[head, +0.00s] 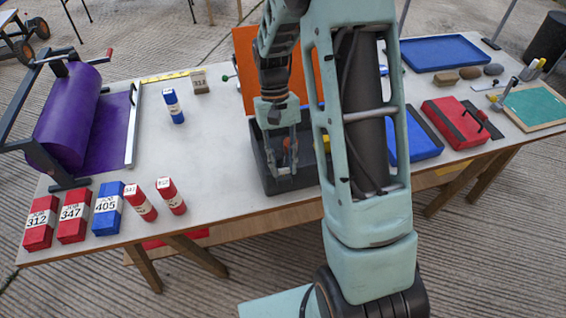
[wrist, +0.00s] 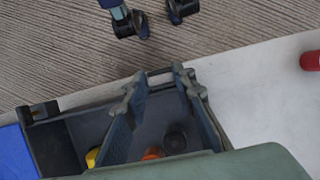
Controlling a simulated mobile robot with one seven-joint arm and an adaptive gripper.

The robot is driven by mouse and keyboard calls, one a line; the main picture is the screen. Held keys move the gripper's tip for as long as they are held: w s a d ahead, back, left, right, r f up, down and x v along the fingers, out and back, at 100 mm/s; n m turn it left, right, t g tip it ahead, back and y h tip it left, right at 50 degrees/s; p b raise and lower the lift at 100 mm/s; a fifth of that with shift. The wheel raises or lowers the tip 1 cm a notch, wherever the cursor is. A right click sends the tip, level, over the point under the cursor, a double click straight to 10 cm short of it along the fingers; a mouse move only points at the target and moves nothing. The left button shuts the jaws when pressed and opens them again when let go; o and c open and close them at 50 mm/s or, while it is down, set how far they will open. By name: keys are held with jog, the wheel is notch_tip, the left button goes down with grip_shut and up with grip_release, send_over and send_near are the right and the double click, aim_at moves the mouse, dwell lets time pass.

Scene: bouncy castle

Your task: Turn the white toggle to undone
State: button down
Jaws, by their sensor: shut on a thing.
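My gripper (head: 289,160) points down at the near side of a dark open box (head: 267,182) on the table. In the wrist view its two fingertips (wrist: 158,78) stand apart, with a pale grey bar-like piece (wrist: 160,74) at the box's rim between them. The gripper is shut on that piece. I cannot make out clearly whether it is the white toggle, and no plainly white toggle shows elsewhere. The box (wrist: 90,129) also shows in the wrist view, with yellow, orange and dark things inside, partly hidden by the fingers.
An orange panel (head: 245,62) stands behind the box. A red case (head: 455,122) and a blue tray (head: 443,53) lie right. A purple roller (head: 68,115), red and blue numbered blocks (head: 106,209) and small cylinders (head: 171,196) stand left.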

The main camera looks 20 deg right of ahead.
jog(key=c, duration=1.6)
grip_release()
jog(key=v, duration=1.2)
